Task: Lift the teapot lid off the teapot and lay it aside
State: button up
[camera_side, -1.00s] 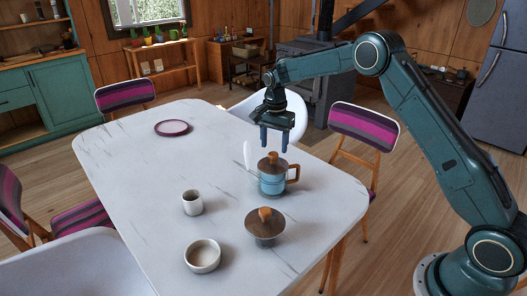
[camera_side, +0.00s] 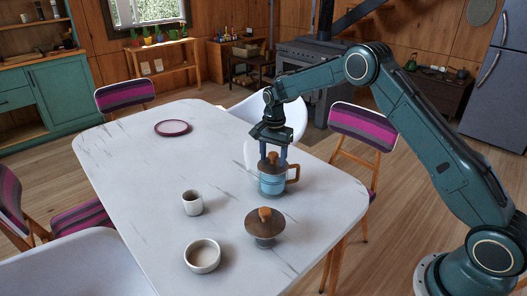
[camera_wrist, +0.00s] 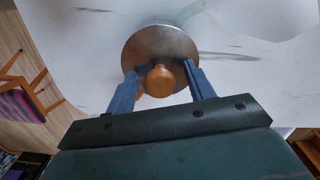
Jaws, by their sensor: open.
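The blue teapot (camera_side: 270,185) stands upright on the white table, its wooden handle pointing right. Its brown lid (camera_wrist: 160,45) sits on top, with a round wooden knob (camera_wrist: 160,80) in the middle. My gripper (camera_side: 273,160) points straight down over the teapot. Its two blue fingers are open, one on each side of the knob. The wrist view shows gaps between the knob and both fingers (camera_wrist: 161,72). The fingers hide part of the lid in the side view.
A purple plate (camera_side: 172,128) lies at the far left. The white table (camera_side: 130,170) is bare across its left and middle.

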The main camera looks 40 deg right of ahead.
aim_at(273, 154)
jog(key=c, duration=1)
notch_tip(273, 154, up, 20)
dwell(0.6)
dwell(0.4)
